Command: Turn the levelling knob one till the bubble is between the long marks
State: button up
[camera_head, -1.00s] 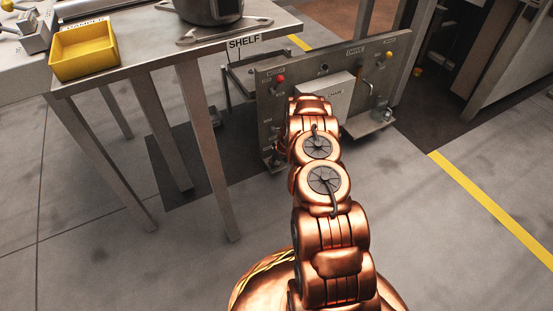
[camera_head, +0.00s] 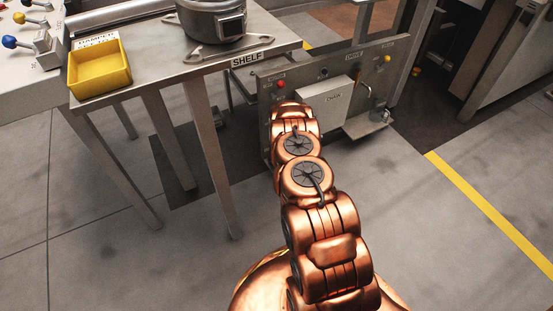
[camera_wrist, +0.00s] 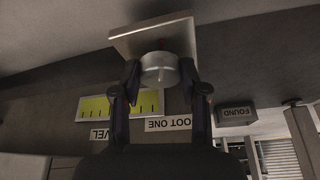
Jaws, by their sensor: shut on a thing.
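The levelling knob (camera_wrist: 159,69), a pale grey round piece, sits between the two fingers of my gripper (camera_wrist: 160,78) in the wrist view. My gripper is shut on it. Behind the knob is a flat metal plate (camera_wrist: 130,43). Beside it is a yellow-green level vial (camera_wrist: 97,107) with dark marks, partly covered by a finger. I cannot make out the bubble. In the head view my arm hides the gripper and knob.
In the head view, a grey panel (camera_head: 345,62) with a white box (camera_head: 325,103) stands ahead. A shelf table (camera_head: 150,78) at left carries a yellow bin (camera_head: 100,70) and a grey pot (camera_head: 212,22). The floor at right is clear, with a yellow line (camera_head: 490,208).

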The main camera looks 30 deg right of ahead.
dwell(0.3)
jog(key=o, duration=1.1)
jog(key=shift+o, duration=0.2)
